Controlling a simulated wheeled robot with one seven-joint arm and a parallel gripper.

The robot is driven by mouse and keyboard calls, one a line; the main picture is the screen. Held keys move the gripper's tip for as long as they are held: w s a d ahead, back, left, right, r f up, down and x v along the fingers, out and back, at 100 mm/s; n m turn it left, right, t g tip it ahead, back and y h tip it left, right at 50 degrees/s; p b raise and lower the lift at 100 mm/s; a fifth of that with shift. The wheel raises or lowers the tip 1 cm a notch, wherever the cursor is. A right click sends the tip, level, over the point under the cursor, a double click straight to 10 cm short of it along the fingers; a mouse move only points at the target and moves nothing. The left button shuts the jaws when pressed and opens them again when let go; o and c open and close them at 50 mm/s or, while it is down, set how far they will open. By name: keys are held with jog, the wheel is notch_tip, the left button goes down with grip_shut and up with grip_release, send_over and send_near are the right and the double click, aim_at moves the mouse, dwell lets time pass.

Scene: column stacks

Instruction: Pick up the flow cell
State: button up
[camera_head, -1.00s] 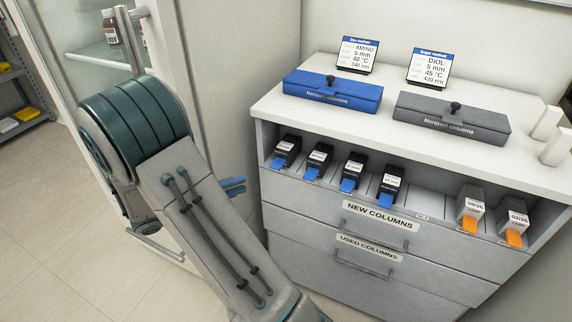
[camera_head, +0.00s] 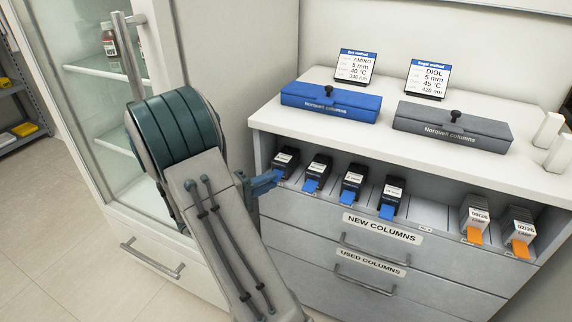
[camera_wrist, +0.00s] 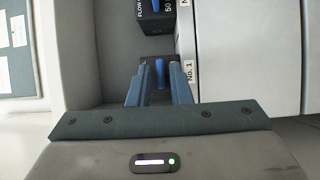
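My gripper (camera_head: 268,182) points right, beside the leftmost of several black cassettes with blue tabs on the open shelf. In the wrist view my gripper (camera_wrist: 160,70) has its two blue fingers apart. A narrow blue strip lies between them, beside a "No. 1" label; I cannot tell whether they touch it. Above the fingers a black cassette (camera_wrist: 153,24) shows part of a label reading "FLOW" and "50", so it looks like a flow cell; the frame cuts it off. The leftmost black cassette (camera_head: 284,160) shows in the head view, its label too small to read.
Two orange-tabbed cassettes (camera_head: 474,214) stand at the shelf's right end. A blue box (camera_head: 331,101) and a grey box (camera_head: 453,124) sit on the counter. The shelf's left wall is close to my gripper. Drawers (camera_head: 300,235) lie below, and a glass-fronted cabinet (camera_head: 110,85) stands at the left.

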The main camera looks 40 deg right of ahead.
aim_at(283, 166)
jog(key=shift+s+d, duration=0.15)
jog(key=shift+d, duration=1.25)
grip_shut()
jog(key=shift+r, duration=0.1)
